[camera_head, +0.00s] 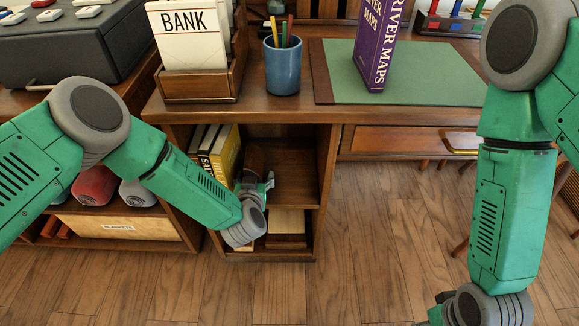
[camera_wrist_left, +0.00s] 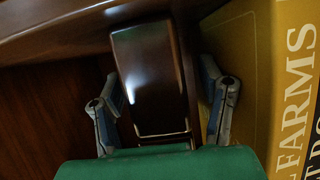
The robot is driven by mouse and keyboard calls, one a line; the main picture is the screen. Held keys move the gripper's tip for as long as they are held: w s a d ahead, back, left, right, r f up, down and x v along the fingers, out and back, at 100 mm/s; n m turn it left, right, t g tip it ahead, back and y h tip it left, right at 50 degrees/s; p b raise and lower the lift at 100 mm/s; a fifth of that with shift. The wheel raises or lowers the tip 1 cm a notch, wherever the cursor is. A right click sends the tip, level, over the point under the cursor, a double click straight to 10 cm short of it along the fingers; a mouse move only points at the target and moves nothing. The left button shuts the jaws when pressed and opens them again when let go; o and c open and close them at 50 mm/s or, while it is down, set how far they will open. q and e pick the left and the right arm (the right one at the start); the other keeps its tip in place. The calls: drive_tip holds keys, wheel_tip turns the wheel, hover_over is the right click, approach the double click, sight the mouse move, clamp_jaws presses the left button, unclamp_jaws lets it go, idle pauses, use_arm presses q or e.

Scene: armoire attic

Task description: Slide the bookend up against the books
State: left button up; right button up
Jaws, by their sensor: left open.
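The bookend is a dark brown, glossy upright block (camera_wrist_left: 148,75) on the desk's open shelf. In the head view its top (camera_head: 254,158) shows just behind my left gripper (camera_head: 256,184). In the left wrist view my left gripper (camera_wrist_left: 162,88) is open, with one finger on each side of the bookend. Contact with it is unclear. The books (camera_head: 224,153) stand to the left of the bookend in the head view. The nearest is yellow, and in the wrist view this yellow book (camera_wrist_left: 262,60) is beside the right finger. My right gripper (camera_head: 436,316) is mostly cut off at the bottom edge.
The shelf has wooden side walls and the desktop (camera_head: 215,110) above it. A lower shelf holds a pale stack (camera_head: 286,222). On the desktop stand a card box (camera_head: 200,85), a blue pen cup (camera_head: 282,66) and a purple book (camera_head: 378,45).

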use_arm(q)
drive_tip(key=v, duration=1.2)
drive_tip(key=shift+f, duration=0.1)
drive_tip(key=s+a+f+m+g+h, duration=0.1)
drive_tip(key=s+a+f+g, duration=0.4)
drive_tip(key=s, duration=0.4)
drive_tip(key=s+a+f+m+g, duration=0.1)
drive_tip(key=s+a+f+g, duration=0.1)
drive_tip(key=s+a+g, duration=0.5)
drive_tip(key=s+a+r+n+g+y, duration=0.1)
drive_tip(key=s+a+r, duration=0.1)
drive_tip(key=s+a, duration=0.7)
wheel_tip(320, 180, up, 13)
drive_tip(key=s+d+p, duration=0.1)
drive_tip(key=d+p, duration=0.1)
drive_tip(key=p, duration=1.1)
drive_tip(key=shift+s+d, duration=0.2)
drive_tip(key=shift+s, duration=0.2)
drive_tip(key=shift+f, duration=0.2)
